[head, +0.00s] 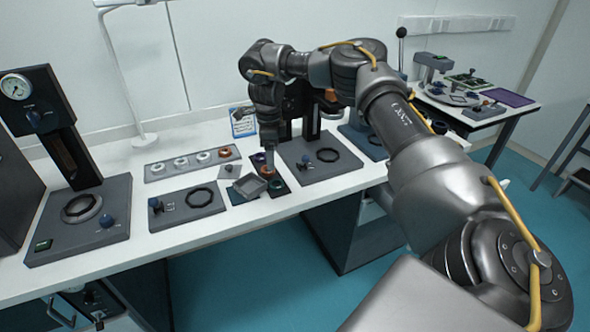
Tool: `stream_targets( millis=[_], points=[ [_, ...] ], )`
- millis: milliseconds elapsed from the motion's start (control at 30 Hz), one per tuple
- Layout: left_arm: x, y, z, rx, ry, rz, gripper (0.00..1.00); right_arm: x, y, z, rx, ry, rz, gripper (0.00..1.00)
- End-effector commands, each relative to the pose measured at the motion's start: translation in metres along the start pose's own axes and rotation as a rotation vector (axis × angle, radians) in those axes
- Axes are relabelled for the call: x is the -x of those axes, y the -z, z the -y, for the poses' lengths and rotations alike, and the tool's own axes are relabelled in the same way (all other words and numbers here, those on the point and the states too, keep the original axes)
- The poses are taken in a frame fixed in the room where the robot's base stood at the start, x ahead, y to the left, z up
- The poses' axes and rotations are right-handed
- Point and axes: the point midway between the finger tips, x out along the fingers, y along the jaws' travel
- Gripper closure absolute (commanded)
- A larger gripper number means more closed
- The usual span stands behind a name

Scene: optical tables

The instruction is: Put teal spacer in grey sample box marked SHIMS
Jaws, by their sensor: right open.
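My right arm reaches in from the right and over the white bench. My right gripper (268,168) points down above a small dark mat and is open. A small teal ring (276,187), which looks like the teal spacer, sits on that mat just below the gripper. An orange-red piece shows right at the fingertips; I cannot tell whether they touch it. A grey open box (249,186), apparently the sample box, stands just left of the ring and looks empty. Its marking is too small to read. My left gripper is not in view.
A grey strip with several rings (192,163) lies behind on the left. Dark plates with black rings (199,198) flank the box area. A gauge press (66,150) stands far left. A blue-edged sign (243,122) stands behind. The bench's front edge is close.

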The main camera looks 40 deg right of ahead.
Motion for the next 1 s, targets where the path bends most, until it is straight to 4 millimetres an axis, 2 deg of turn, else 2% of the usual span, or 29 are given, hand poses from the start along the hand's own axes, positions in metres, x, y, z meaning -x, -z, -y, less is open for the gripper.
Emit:
stream_targets(
  millis=[133,433,767,1000],
  points=[
    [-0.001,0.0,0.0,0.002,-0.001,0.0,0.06,-0.007,0.002,0.0,-0.003,-0.003,-0.002,0.29],
    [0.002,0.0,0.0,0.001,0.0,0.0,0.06,-0.049,0.004,0.001,-0.005,-0.002,-0.002,0.29],
    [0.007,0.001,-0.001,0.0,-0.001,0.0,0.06,-0.064,0.007,0.002,-0.006,-0.002,-0.002,0.29],
    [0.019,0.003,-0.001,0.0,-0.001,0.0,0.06,-0.099,0.012,0.004,-0.006,-0.003,-0.002,0.29]
  ],
)
